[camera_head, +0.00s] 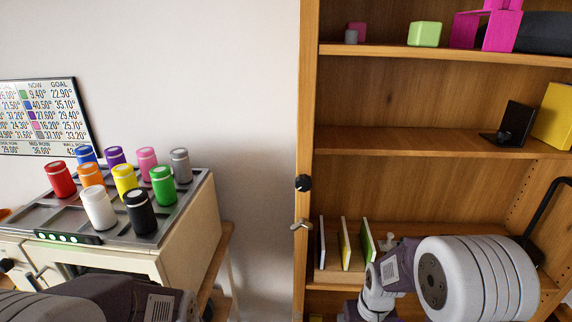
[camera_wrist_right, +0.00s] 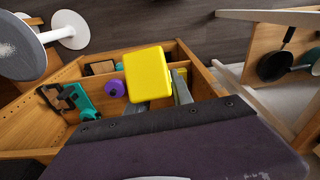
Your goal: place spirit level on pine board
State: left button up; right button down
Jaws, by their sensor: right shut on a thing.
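In the right wrist view, a yellow block with rounded edges (camera_wrist_right: 148,72) fills the space at my right gripper (camera_wrist_right: 160,97), whose grey fingers are shut on it. It appears to be the spirit level seen end-on; no vial shows. In the head view my right arm reaches toward the lower part of the wooden wardrobe, and its gripper and the yellow block are hidden there. I cannot pick out a separate pine board; a wooden shelf (camera_head: 430,140) shows in the wardrobe. My left arm crosses the lower left of the head view, its gripper out of view.
Thin upright books (camera_head: 344,243) stand on a lower shelf. A black bookend (camera_head: 516,124) and a yellow box (camera_head: 553,115) stand on the middle shelf. Coloured cans (camera_head: 124,182) stand on a tray at left. The right wrist view shows a teal object (camera_wrist_right: 80,100) and a purple one (camera_wrist_right: 115,89).

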aim_at(392, 142)
jog(key=l+u, duration=0.1)
jog(key=l, duration=0.35)
jog(key=k+l+u, duration=0.1)
jog(key=l, duration=0.35)
jog(key=k+l+u, duration=0.1)
jog(key=l, duration=0.35)
jog(key=k+l+u, duration=0.1)
jog(key=l, duration=0.3)
jog(key=k+l+u, duration=0.1)
jog(key=l, duration=0.3)
jog(key=k+l+u, duration=0.1)
jog(key=k+l, duration=0.15)
jog(key=l, duration=0.15)
